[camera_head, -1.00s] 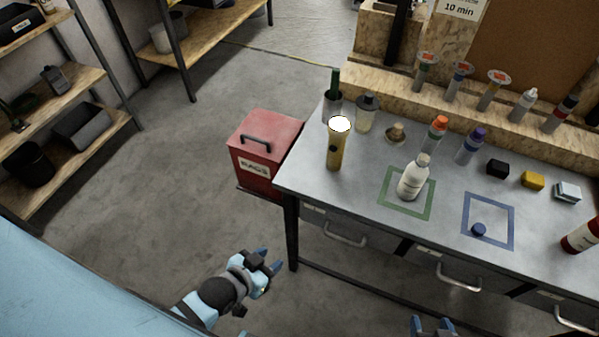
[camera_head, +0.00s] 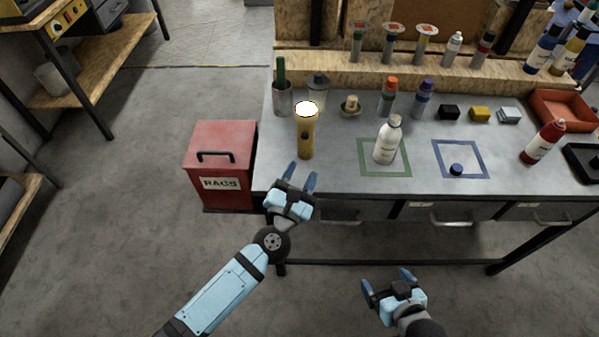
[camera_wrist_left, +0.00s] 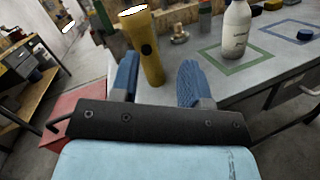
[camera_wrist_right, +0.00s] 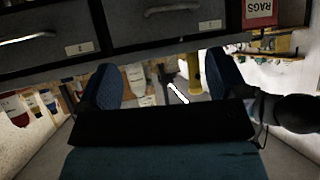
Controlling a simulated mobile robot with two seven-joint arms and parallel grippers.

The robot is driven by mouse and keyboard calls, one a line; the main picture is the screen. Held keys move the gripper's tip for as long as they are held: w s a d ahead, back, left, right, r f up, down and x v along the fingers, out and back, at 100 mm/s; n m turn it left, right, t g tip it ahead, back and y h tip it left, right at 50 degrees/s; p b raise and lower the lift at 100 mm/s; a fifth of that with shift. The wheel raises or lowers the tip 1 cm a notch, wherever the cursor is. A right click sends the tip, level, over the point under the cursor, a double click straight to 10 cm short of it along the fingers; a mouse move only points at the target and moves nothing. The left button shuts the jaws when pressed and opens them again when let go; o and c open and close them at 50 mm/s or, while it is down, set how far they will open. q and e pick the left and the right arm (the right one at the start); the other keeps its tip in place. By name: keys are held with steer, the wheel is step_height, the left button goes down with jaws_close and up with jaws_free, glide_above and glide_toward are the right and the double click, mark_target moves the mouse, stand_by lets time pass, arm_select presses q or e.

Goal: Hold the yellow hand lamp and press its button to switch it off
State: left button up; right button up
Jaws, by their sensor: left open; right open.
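The yellow hand lamp (camera_head: 306,138) stands upright near the left front of the grey workbench, and its white top glows. A dark round button shows on its side. In the left wrist view the lamp (camera_wrist_left: 146,50) rises beyond and between my open fingers, not gripped. My left gripper (camera_head: 297,178) is open and empty at the bench's front edge, just in front of the lamp. My right gripper (camera_head: 389,283) is open and empty, low in front of the bench drawers. In the right wrist view its fingers (camera_wrist_right: 168,80) are apart with nothing held.
A white bottle (camera_head: 387,142) stands in a green square (camera_head: 398,174) right of the lamp. A cup (camera_head: 283,99) and a jar (camera_head: 318,88) stand close behind the lamp. A red rags bin (camera_head: 222,150) is left of the bench.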

steer(key=n+t+y, duration=0.4)
steer(key=y, duration=0.3)
glide_toward(313, 119)
arm_select(q)
steer(key=w+f+n+y, duration=0.1)
steer(key=n, duration=0.2)
steer(key=w+f+n+y, duration=0.1)
steer(key=n+y, duration=0.1)
steer(key=n, duration=0.1)
steer(key=w+f+n+y, duration=0.1)
steer(key=w+f+n, duration=0.1)
steer(key=n, duration=0.2)
steer(key=shift+g+y, duration=0.4)
arm_select(e)
steer(key=x, duration=1.2)
steer(key=shift+w+a, duration=0.2)
steer(key=shift+w, duration=0.15)
steer(key=c, duration=0.9)
arm_select(q)
steer(key=shift+c, duration=0.4)
arm_select(e)
steer(key=shift+c, duration=0.9)
arm_select(q)
jaws_close()
